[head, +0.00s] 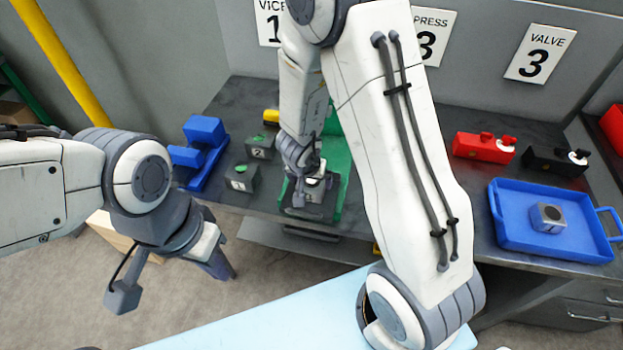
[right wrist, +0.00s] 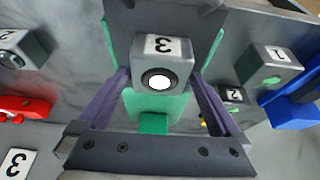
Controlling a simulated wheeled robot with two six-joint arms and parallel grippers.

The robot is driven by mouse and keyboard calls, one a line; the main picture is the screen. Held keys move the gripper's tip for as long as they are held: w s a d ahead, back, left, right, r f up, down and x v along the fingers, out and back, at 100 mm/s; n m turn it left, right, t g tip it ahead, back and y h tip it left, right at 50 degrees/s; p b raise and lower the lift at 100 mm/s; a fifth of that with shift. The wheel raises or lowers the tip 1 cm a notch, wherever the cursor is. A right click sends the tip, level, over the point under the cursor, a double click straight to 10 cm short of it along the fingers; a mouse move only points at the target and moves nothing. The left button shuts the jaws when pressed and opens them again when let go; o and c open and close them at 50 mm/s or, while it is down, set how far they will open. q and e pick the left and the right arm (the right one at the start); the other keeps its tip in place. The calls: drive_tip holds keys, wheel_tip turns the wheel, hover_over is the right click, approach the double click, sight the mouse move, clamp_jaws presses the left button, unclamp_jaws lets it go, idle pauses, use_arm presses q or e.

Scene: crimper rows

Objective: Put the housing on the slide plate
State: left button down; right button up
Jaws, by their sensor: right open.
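A grey housing (head: 316,184) marked 3, with a pale round top, appears to rest on the dark slide plate (head: 297,210) of the green press. In the right wrist view the housing (right wrist: 160,66) stands between the two purple fingers of my right gripper (right wrist: 160,78). The fingers are open, with visible gaps on both sides. Grey plate (right wrist: 132,22) shows beneath the housing, with green edges beside it. My left gripper (head: 221,266) hangs low at the left, away from the press. Its fingers are mostly hidden behind its wrist.
Grey blocks marked 2 (head: 259,149) and 1 (head: 240,184), with green tops, stand left of the press beside a blue fixture (head: 205,131).

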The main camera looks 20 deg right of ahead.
use_arm(q)
wheel_tip(320, 180, up, 6)
drive_tip(key=p, duration=0.5)
use_arm(e)
drive_tip(key=v, duration=0.9)
drive_tip(key=shift+r, duration=0.25)
